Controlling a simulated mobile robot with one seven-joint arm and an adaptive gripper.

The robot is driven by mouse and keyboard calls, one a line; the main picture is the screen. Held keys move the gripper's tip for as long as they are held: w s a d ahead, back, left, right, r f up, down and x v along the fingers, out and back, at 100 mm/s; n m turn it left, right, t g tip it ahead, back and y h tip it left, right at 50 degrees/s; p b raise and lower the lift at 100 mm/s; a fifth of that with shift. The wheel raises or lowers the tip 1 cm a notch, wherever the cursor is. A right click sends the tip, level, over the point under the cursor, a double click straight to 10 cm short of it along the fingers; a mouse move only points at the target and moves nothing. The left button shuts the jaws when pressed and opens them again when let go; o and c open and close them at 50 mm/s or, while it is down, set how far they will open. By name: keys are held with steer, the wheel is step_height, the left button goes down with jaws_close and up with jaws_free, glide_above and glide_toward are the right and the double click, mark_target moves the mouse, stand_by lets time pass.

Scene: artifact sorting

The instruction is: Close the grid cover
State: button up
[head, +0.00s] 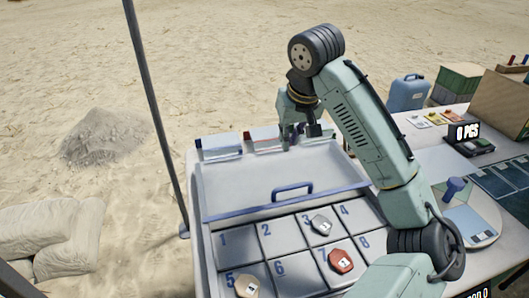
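The grid tray (235,259) has numbered cells, and 1 to 8 can be read. Its cover (240,180) is a pale panel with a blue front edge at the far end of the tray; these cells lie uncovered. A blue handle (292,188) stands near the cover's front edge. A grey piece (321,225) lies in cell 3, a red piece (340,261) in cell 7 and a beige piece (247,286) in cell 5. My gripper (306,133) is over the far edge of the tray, beyond the handle and apart from it. Its fingers are too small and dark to read.
Small blue and red items (258,139) line the tray's far edge. A dark pole (155,110) rises at the left. At the right are a scale (470,222), a counter display (464,131), cards (437,119) and a blue canister (407,94).

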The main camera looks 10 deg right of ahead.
mark_target(284, 180)
steer(key=shift+w+f, duration=0.1)
steer(key=shift+f, duration=0.35)
steer(key=shift+c, duration=0.6)
steer(key=p+x, duration=0.1)
steer(key=x, duration=0.7)
steer(key=shift+d+f+p, duration=0.1)
steer(key=shift+p, duration=0.2)
jaws_close()
steer(key=s, duration=0.1)
steer(key=s+f+p, duration=0.1)
steer(key=s, duration=0.1)
steer(key=shift+s+f, duration=0.2)
steer(key=shift+s, duration=0.15)
steer(key=shift+s, duration=0.15)
